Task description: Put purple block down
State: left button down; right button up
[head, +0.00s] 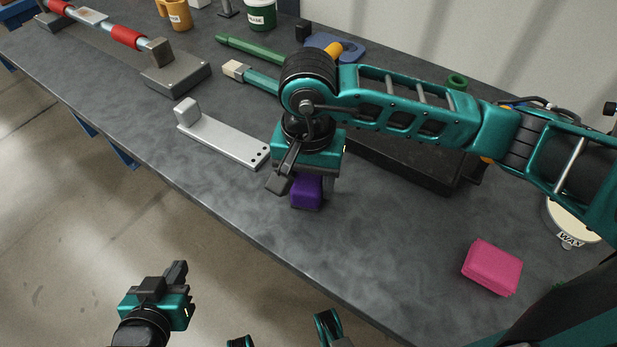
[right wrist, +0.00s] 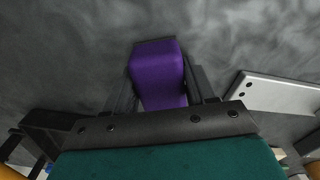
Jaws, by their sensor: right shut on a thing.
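The purple block (head: 307,191) is between the fingers of my right gripper (head: 300,186), over the grey table near its front edge. In the right wrist view the purple block (right wrist: 158,72) sits between the two dark fingers of the right gripper (right wrist: 165,85), which is shut on it. I cannot tell whether the block's underside touches the table. My left gripper (head: 178,275) is low at the left, off the table's front edge and over the floor. Its fingertips are too small and dark to tell whether they are open.
A silver bracket plate (head: 222,135) lies left of the right gripper; a dark tray (head: 405,160) lies behind it. A pink block (head: 492,267) sits at the right. A grey stand with a red-banded bar (head: 175,75) is far left. The table (head: 380,250) between purple and pink blocks is clear.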

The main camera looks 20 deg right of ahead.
aim_at(308, 178)
jog(key=shift+f, duration=0.15)
jog(key=o, duration=1.1)
jog(key=shift+c, duration=0.2)
jog(key=shift+r, duration=0.45)
notch_tip(308, 178, up, 12)
jog(key=p, duration=0.2)
jog(key=shift+f, duration=0.25)
jog(key=shift+s, duration=0.1)
